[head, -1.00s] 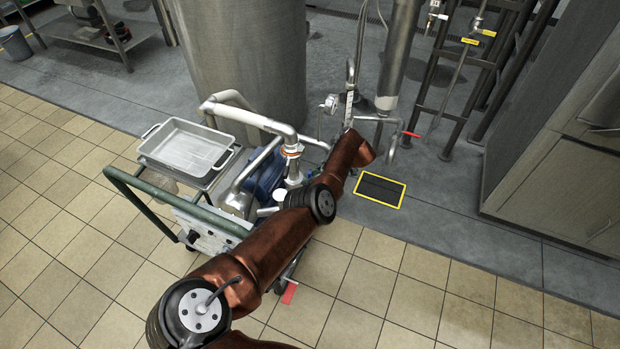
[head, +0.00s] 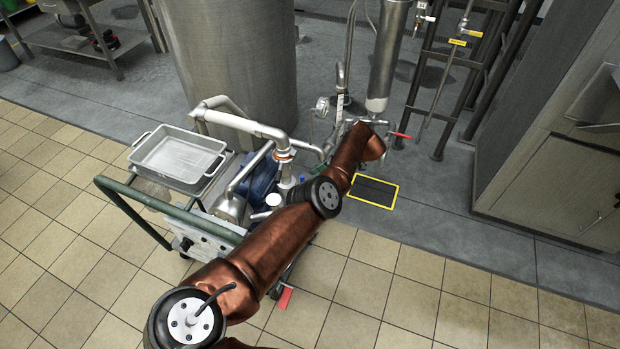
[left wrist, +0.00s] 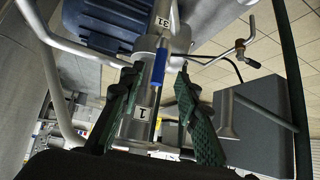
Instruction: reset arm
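In the head view my brown left arm (head: 270,245) reaches from the bottom over the pump trolley to the pipework behind it. Its gripper is mostly hidden beyond the wrist there. In the left wrist view my left gripper (left wrist: 158,72) is open, its two dark green fingers apart. A steel tube with a "1" label (left wrist: 141,98) and a blue-banded rod (left wrist: 159,66) show between the fingers; I cannot tell whether they touch. My right gripper is not in view.
The pump trolley with a green handle (head: 165,208) carries a metal tray (head: 178,155). A large steel tank (head: 230,65) stands behind. A pipe with a red-handled valve (head: 401,136) is near the wrist. A yellow-edged floor panel (head: 374,192) lies to the right.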

